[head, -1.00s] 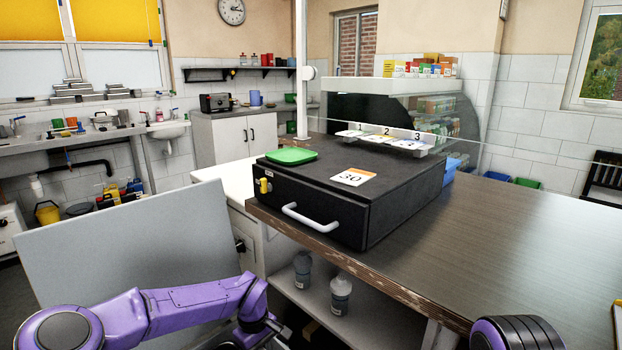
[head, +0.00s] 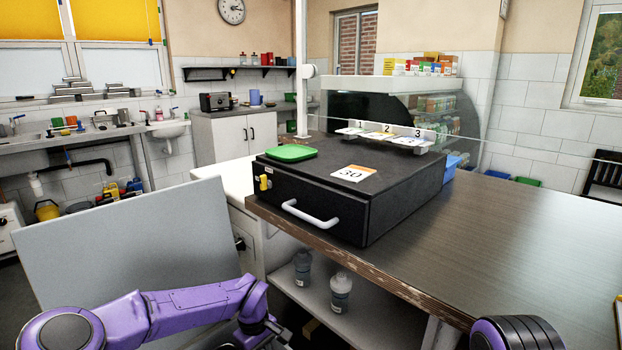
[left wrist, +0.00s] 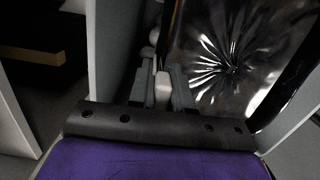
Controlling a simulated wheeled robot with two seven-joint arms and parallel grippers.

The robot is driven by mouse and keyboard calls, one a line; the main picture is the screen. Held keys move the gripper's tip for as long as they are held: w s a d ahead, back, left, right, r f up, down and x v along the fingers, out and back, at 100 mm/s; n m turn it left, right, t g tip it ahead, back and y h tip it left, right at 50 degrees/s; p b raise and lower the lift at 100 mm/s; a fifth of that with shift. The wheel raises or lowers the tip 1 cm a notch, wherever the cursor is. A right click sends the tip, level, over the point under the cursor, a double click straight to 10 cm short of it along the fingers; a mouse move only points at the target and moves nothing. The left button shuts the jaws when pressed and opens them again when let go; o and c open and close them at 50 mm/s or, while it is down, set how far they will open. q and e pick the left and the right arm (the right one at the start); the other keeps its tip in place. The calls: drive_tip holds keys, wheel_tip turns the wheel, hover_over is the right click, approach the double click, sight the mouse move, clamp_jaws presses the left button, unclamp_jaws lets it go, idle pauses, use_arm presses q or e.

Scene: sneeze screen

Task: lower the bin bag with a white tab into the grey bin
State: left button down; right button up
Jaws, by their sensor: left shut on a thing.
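In the left wrist view my left gripper (left wrist: 162,82) is shut on a small white tab (left wrist: 163,92), held between its two grey fingers. The shiny black bin bag (left wrist: 228,68) is just right of the fingers, with creases spreading from one point. Grey panels show left and right of the bag; I cannot tell which belong to the grey bin, or how deep the bag sits in it. In the head view my left arm bends down out of the bottom edge, so its gripper, bag and bin are hidden there. My right gripper is not in view.
A counter (head: 520,235) holds a black drawer box (head: 345,190) with a white handle and a green lid. Bottles (head: 340,292) stand on the shelf below. A large grey panel (head: 125,240) stands left, behind my left arm. The counter's right part is clear.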

use_arm(q)
drive_tip(key=shift+f, duration=0.15)
drive_tip(key=c, duration=1)
unclamp_jaws()
